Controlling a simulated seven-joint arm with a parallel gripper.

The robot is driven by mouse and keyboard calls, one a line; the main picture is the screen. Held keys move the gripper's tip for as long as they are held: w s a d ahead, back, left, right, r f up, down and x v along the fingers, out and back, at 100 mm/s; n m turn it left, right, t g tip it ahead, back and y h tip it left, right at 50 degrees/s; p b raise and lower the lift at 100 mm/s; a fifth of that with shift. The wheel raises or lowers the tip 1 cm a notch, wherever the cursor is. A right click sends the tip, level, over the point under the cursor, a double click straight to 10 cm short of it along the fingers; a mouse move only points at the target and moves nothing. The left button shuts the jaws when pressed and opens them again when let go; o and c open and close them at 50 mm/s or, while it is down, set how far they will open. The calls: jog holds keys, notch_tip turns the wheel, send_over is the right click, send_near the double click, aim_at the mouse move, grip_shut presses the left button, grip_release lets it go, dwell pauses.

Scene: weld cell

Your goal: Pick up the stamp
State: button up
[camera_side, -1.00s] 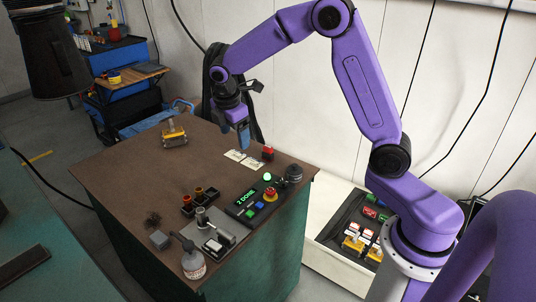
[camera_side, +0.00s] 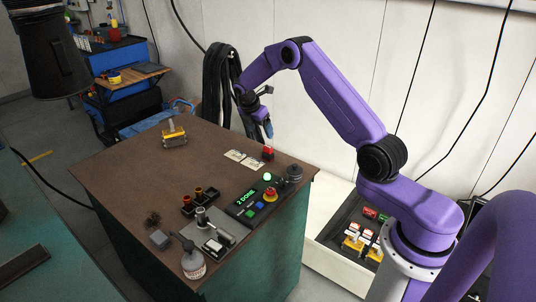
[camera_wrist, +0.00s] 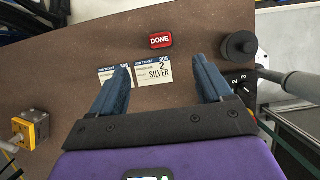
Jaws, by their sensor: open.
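A red block marked DONE, which looks like the stamp (camera_side: 268,154), stands near the back right edge of the brown table. In the wrist view the stamp (camera_wrist: 160,40) lies ahead of the fingertips, between their lines and apart from them. My gripper (camera_side: 267,130) is above the stamp in the side view, pointing down. In the wrist view my gripper (camera_wrist: 162,67) has its two blue fingers spread, with nothing between them but the table and job tickets below.
A yellow device (camera_side: 174,134) is at left.

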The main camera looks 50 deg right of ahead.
aim_at(267, 147)
jog(key=x, duration=1.2)
jog(key=shift+d+f, duration=0.1)
jog(key=shift+f, duration=0.3)
jog(key=c, duration=1.2)
